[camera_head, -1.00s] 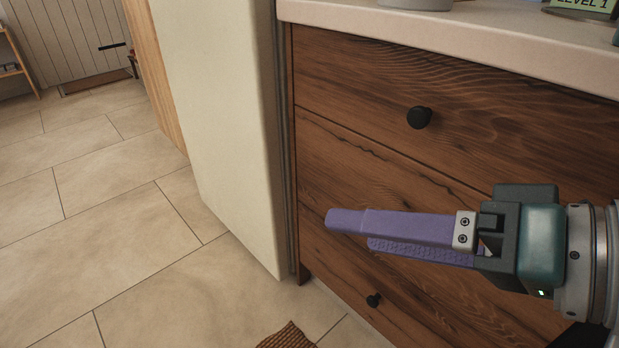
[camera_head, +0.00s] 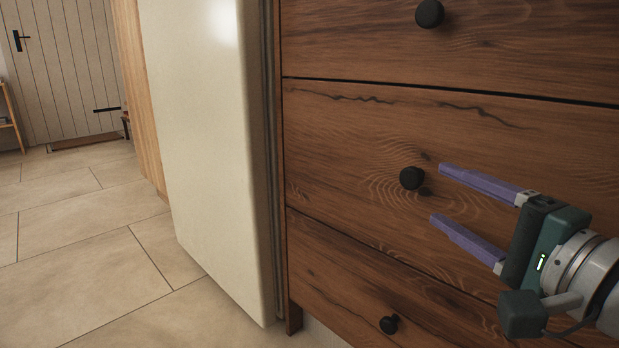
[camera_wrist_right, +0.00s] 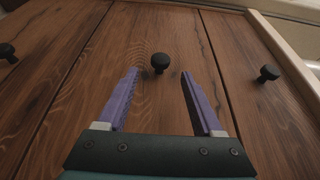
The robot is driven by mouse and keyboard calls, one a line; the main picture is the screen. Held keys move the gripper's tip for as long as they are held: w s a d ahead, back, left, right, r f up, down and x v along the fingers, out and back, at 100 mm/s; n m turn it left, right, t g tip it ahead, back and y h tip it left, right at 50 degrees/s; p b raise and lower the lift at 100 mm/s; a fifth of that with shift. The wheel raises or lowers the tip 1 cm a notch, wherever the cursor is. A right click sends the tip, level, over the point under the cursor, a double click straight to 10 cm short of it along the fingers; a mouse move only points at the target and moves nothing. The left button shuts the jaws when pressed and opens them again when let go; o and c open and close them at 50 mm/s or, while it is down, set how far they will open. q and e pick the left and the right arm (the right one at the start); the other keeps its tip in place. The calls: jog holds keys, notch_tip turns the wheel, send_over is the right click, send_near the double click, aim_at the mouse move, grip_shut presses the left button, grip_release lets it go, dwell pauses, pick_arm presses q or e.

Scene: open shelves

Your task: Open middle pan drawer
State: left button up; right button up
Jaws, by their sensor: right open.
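The middle drawer (camera_head: 340,150) is a dark brown wood front, flush with the drawers above and below it. Its round black knob (camera_head: 411,178) sticks out near the centre of the head view; the knob also shows in the right wrist view (camera_wrist_right: 160,62). My right gripper (camera_head: 437,193) is open and empty, with two purple fingers. Its fingertips are just right of the knob in the head view. In the right wrist view the knob lies between and a little beyond the fingertips, and nothing touches it. My left gripper is not in view.
The top drawer's knob (camera_head: 429,13) and the bottom drawer's knob (camera_head: 389,324) are above and below. A cream upright panel (camera_head: 205,130) stands left of the drawers. Tiled floor (camera_head: 90,240) is clear to the left.

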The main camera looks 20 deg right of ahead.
aim_at(419, 182)
jog(key=w, duration=0.7)
jog(key=shift+w, duration=0.4)
grip_shut()
dwell(1.0)
